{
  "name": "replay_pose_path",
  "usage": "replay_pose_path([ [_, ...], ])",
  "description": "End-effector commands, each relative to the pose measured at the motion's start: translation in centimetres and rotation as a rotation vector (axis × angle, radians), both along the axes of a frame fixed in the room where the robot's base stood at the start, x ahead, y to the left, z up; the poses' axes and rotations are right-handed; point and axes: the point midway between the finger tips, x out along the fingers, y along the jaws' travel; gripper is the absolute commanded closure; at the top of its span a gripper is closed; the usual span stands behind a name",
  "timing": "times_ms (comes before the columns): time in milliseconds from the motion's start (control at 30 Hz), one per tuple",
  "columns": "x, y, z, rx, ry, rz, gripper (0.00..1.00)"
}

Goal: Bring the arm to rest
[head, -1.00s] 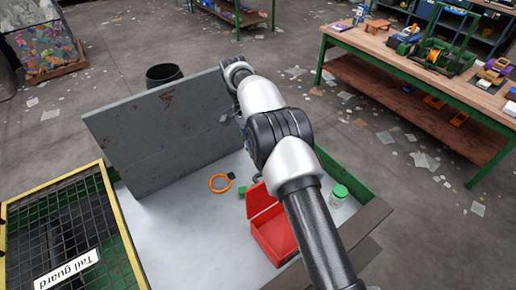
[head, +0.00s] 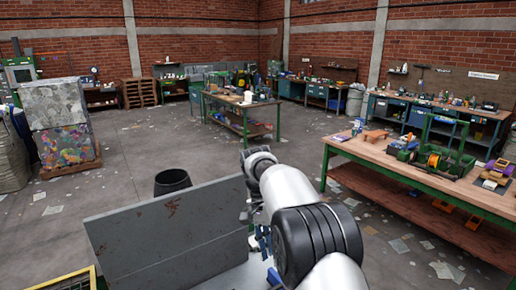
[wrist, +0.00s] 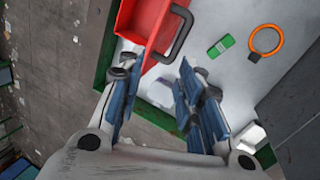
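My gripper (wrist: 160,95) shows in the wrist view with its two blue-padded fingers apart and nothing held between them. It points down over the white belt surface (wrist: 215,75). In the head view, part of my gripper (head: 265,258) shows beside the arm, above the belt, mostly hidden by my arm links. In the wrist view a red box (wrist: 135,22) with a dark handle lies past the fingers. A green block (wrist: 221,46) and an orange ring (wrist: 266,40) lie apart from the fingers. A pale object (wrist: 161,93) shows beyond the finger gap; I cannot tell what it is.
A grey upright panel (head: 165,235) stands left of my arm. A black bin (head: 172,181) stands behind it. A workbench (head: 400,158) with tools is at the right. Open floor (head: 160,140) lies beyond, with scattered papers.

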Motion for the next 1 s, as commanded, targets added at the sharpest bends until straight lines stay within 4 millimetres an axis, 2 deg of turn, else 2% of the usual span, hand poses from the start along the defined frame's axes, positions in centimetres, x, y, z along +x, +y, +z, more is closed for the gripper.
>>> replay_pose_path([
  [200, -3.6, -2.5, 4.4, 0.084, -0.089, 0.138, 0.67],
  [367, -7.2, -4.3, 6.5, 0.131, -0.157, 0.243, 0.67],
  [500, -10.9, -5.7, 7.6, 0.160, -0.221, 0.337, 0.67],
  [767, -18.6, -7.8, 7.0, 0.183, -0.340, 0.510, 0.67],
  [1000, -25.9, -9.2, 3.7, 0.168, -0.450, 0.671, 0.67],
])
